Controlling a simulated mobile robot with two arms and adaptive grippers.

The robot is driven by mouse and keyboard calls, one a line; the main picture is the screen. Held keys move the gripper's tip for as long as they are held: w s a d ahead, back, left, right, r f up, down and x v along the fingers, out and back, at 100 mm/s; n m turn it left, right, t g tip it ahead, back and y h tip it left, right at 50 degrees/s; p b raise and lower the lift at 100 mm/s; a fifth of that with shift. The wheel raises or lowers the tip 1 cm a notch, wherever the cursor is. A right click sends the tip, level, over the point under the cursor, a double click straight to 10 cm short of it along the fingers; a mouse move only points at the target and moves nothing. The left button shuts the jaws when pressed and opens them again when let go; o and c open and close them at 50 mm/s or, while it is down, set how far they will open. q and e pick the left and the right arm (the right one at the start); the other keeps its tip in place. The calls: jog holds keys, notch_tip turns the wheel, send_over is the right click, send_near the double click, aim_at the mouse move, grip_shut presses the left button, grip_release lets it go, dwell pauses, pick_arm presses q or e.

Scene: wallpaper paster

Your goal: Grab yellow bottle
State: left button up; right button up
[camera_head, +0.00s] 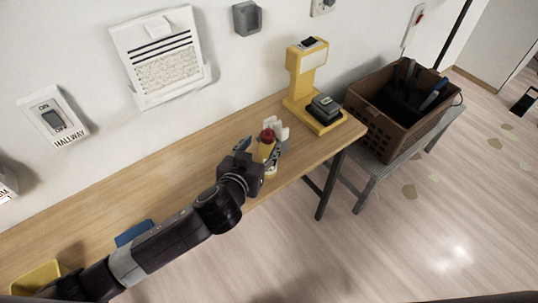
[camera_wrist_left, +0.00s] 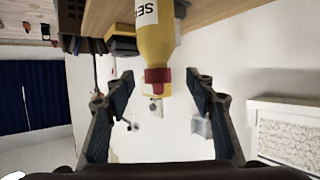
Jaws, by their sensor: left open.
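The yellow bottle (camera_head: 264,151) with a red cap stands on the wooden table (camera_head: 190,160), partly hidden by my left gripper (camera_head: 261,152). In the left wrist view, which is upside down, the yellow bottle (camera_wrist_left: 155,42) shows with its red cap pointing down in the picture and part of a dark-lettered label. My left gripper (camera_wrist_left: 160,85) is open there, with one finger on each side of the bottle's line. Gaps show between the fingers and the cap. My right gripper is in neither view.
A yellow stand device (camera_head: 308,75) with a dark block on its base is right of the bottle. A brown crate (camera_head: 385,125) of tools sits on a grey bench further right. A blue item (camera_head: 134,233) and yellow bin (camera_head: 38,277) lie near my left arm.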

aim_at(266, 141)
pick_arm(q)
jog(key=shift+w+d, duration=0.2)
jog(key=shift+w, duration=0.2)
jog(key=p+x, duration=0.1)
jog(key=x, duration=0.2)
jog(key=shift+d, duration=0.2)
jog(key=shift+w+d+f+p, duration=0.1)
jog(key=shift+w+f+p, duration=0.25)
jog(key=shift+w, duration=0.2)
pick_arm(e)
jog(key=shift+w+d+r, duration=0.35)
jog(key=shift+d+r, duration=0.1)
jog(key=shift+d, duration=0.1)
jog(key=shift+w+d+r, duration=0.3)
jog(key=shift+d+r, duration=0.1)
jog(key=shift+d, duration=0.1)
pick_arm(q)
jog(key=c, duration=1.2)
grip_shut()
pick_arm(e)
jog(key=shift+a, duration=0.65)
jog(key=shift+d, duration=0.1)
